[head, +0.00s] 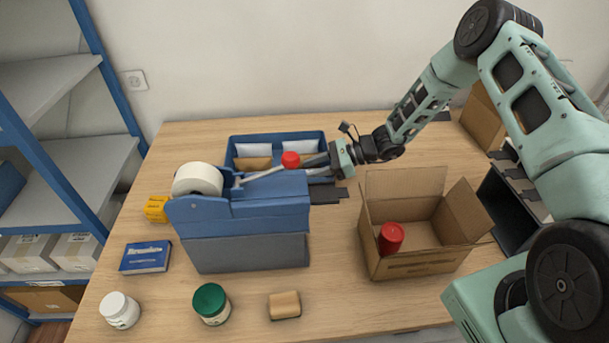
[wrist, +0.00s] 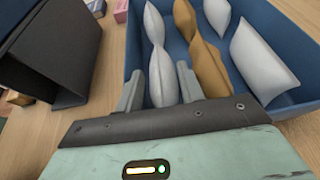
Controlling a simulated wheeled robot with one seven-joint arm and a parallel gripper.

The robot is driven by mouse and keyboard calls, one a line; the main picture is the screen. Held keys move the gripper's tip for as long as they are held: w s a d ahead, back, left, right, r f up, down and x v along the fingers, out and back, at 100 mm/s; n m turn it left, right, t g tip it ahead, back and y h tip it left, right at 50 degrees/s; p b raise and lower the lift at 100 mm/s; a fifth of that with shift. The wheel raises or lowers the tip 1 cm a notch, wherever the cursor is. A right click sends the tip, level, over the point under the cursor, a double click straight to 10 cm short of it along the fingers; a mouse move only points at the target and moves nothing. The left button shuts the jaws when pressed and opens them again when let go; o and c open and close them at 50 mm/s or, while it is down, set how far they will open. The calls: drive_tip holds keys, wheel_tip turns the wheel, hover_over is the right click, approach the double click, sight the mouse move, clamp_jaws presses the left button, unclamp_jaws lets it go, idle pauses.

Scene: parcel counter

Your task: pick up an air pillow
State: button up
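White air pillows lie in a blue tray (head: 276,136) at the back of the table, beside brown paper pads. In the wrist view the tray (wrist: 133,60) holds a pillow (wrist: 162,76) nearest my gripper (wrist: 160,70), another (wrist: 154,22) behind it, and others at the right (wrist: 264,55) and far side (wrist: 217,14). My gripper is open. Its fingers stand on either side of the nearest pillow's near end in the picture; I cannot tell whether they touch it.
The blue tape dispenser (head: 250,220) stands right in front of the tray. Brown pads (wrist: 208,68) lie beside the nearest pillow. An open carton (head: 415,264) with a red-lidded thing (head: 391,236) stands at the right. Jars (head: 211,304) and a blue box (head: 146,257) are nearer.

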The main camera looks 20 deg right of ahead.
drive_tip(key=c, duration=0.6)
drive_tip(key=shift+r, duration=0.15)
